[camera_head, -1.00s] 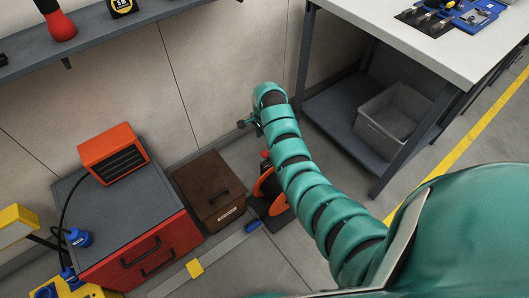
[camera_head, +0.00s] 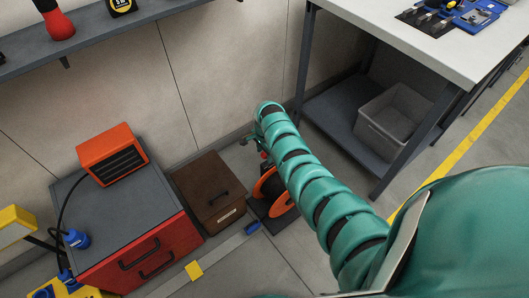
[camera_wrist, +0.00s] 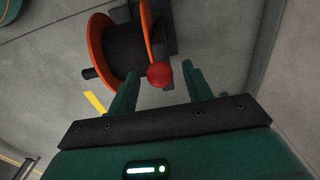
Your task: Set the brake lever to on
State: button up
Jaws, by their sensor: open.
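An orange-rimmed reel with a dark drum (camera_wrist: 118,48) stands on the floor. In the head view its orange flange (camera_head: 268,186) shows beside my arm, partly hidden by it. A red ball knob (camera_wrist: 159,74), likely the end of the brake lever, shows in the wrist view at the reel's near side. My gripper (camera_wrist: 160,80) is open. Its two green fingers point toward the reel, with the red knob between them in the picture. I cannot tell whether a finger touches the knob. The lever's shaft is mostly hidden behind the knob.
A brown box (camera_head: 210,190) with a handle stands just left of the reel. Left of that is a red drawer cabinet (camera_head: 140,255) with an orange heater (camera_head: 112,154) on top. A workbench (camera_head: 400,45) with a grey bin (camera_head: 395,118) on its shelf stands at right.

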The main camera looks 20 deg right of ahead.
jog(key=shift+c, duration=0.2)
grip_shut()
